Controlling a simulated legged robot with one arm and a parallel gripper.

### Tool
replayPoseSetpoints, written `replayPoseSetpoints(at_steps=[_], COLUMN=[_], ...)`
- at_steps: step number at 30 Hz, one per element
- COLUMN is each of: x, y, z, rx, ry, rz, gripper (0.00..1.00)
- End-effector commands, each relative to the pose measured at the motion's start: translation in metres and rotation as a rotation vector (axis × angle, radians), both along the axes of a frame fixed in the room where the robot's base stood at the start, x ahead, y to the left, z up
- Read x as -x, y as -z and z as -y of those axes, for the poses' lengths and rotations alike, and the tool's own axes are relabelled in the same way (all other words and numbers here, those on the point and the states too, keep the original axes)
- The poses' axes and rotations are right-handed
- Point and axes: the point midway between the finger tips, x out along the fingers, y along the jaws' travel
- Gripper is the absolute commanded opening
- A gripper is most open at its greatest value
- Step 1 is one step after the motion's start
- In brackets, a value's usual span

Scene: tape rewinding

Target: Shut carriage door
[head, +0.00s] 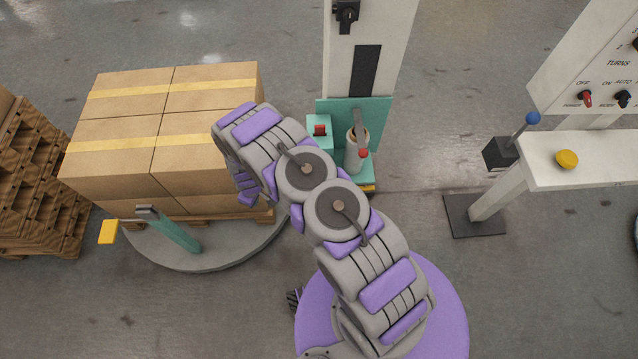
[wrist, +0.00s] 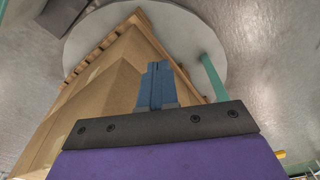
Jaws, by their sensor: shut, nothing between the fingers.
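The teal carriage (head: 383,112) sits low on the white mast (head: 340,70) in the head view. It carries a pale roll (head: 352,158) with a grey bar rising beside it, a red knob (head: 363,153), and a teal block with a red piece (head: 320,130). I cannot tell which part is the door or how far open it stands. My gripper's blue fingers (wrist: 157,86) are together and empty in the wrist view, in front of the boxes and round platform. In the head view the fingers are hidden by my arm, left of the carriage.
Stacked cardboard boxes (head: 150,120) stand on a pallet over a round grey turntable (head: 215,255). Wooden pallets (head: 40,190) are at left. A white control stand (head: 580,165) is at right. Floor between mast and stand is clear.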

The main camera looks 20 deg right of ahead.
Motion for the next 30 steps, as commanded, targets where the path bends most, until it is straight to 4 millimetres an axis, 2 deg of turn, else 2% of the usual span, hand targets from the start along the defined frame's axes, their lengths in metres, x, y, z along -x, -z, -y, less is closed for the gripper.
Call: replayPoseSetpoints(at_steps=[3, 8, 13, 18, 21, 24, 30], x=[0.014, 0.032, 0.041, 0.039, 0.034, 0.027, 0.019], y=[-0.001, -0.004, -0.012, -0.027, -0.038, -0.048, -0.058], z=[0.007, 0.026, 0.059, 0.101, 0.123, 0.138, 0.15], rx=[0.05, 0.112, 0.157, 0.169, 0.158, 0.137, 0.101], ry=[-0.426, -1.015, -1.619, -2.189, -2.469, -2.675, -2.866], rz=[-0.049, -0.144, -0.273, -0.457, -0.585, -0.704, -0.841], gripper=[0.0, 0.0, 0.0, 0.0, 0.0, 0.0, 0.0])
